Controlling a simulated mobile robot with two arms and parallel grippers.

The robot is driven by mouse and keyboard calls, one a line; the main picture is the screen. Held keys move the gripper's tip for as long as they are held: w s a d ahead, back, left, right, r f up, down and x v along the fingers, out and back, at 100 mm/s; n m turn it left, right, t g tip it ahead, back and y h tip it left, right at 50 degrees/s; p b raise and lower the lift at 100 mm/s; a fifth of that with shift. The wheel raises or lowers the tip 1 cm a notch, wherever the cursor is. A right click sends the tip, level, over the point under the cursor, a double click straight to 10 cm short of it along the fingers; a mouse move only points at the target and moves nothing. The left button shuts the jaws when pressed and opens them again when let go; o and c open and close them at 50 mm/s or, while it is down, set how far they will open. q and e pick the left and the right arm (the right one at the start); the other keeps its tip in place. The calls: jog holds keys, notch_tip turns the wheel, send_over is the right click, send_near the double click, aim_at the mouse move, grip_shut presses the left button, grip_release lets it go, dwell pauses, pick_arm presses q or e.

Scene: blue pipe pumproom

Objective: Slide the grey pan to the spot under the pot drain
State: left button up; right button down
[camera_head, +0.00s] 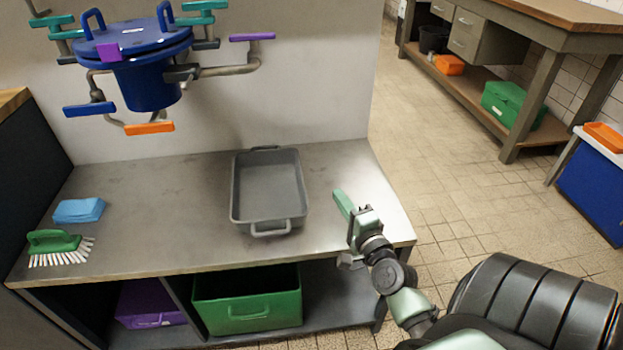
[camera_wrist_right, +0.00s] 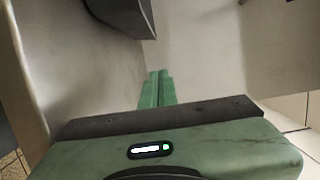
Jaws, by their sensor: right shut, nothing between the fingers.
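The grey pan (camera_head: 268,190) lies on the grey bench top, right of its middle, with a handle at its front and back ends. The blue pot (camera_head: 150,85) with a lid hangs on the wall at the upper left, with pipes and coloured levers around it. The bench spot below the pot is left of the pan. My right gripper (camera_head: 343,205) is shut and empty, over the bench to the right of the pan and apart from it. Its shut green fingers (camera_wrist_right: 157,90) show in the right wrist view, with a dark grey edge (camera_wrist_right: 125,15), probably the pan, at the top. My left gripper is out of view.
A blue sponge (camera_head: 79,210) and a green brush (camera_head: 58,247) lie at the bench's left end. A green crate (camera_head: 247,300) and a purple crate (camera_head: 150,305) stand on the shelf below.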

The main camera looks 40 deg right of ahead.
jog(key=x, duration=0.7)
jog(key=shift+w+d, duration=0.15)
jog(key=shift+w, duration=0.2)
jog(key=w+a, duration=0.2)
jog(key=shift+a, duration=0.25)
jog(key=shift+w+a, duration=0.25)
jog(key=shift+a, duration=0.15)
